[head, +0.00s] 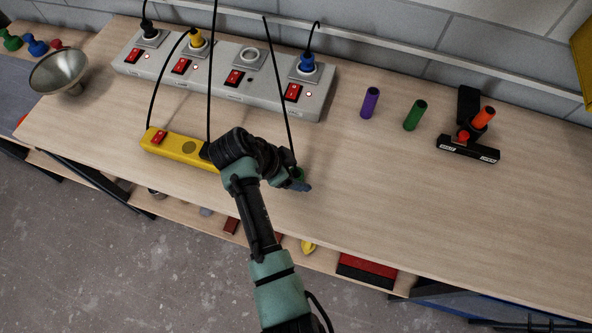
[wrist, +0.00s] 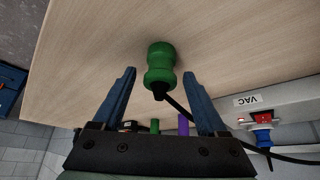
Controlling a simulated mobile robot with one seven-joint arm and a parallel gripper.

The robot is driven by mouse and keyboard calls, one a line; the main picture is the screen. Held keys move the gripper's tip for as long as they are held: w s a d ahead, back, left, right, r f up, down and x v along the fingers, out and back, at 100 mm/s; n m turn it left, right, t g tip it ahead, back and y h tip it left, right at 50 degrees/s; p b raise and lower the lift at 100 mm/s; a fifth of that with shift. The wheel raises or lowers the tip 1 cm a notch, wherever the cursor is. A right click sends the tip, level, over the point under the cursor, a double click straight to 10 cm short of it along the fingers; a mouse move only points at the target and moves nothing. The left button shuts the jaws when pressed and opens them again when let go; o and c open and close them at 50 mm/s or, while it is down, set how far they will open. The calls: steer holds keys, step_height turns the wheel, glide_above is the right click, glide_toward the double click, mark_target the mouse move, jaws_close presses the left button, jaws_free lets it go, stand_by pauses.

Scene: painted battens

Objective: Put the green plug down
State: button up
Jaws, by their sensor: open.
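The green plug (wrist: 160,65) shows in the wrist view against the wooden bench, with its black cord running off to the right. My gripper (wrist: 160,75) is open, with one blue finger on each side of the plug and a gap on both sides. The plug seems to rest on the bench top; its contact with the wood is not clear. In the head view my gripper (head: 301,184) is low over the bench near its front edge, and only a bit of the green plug (head: 298,173) shows beside the fingers.
A grey power strip (head: 222,84) holds black, yellow and blue plugs; one socket (head: 249,57) is empty. A yellow block (head: 179,149) lies left of my gripper. Purple (head: 370,102) and green (head: 415,114) cylinders and a black stand (head: 469,146) are to the right. The bench's right front is clear.

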steer(key=shift+r, duration=0.2)
steer(key=v, duration=1.2)
steer(key=shift+r, duration=0.5)
steer(key=shift+w, duration=0.15)
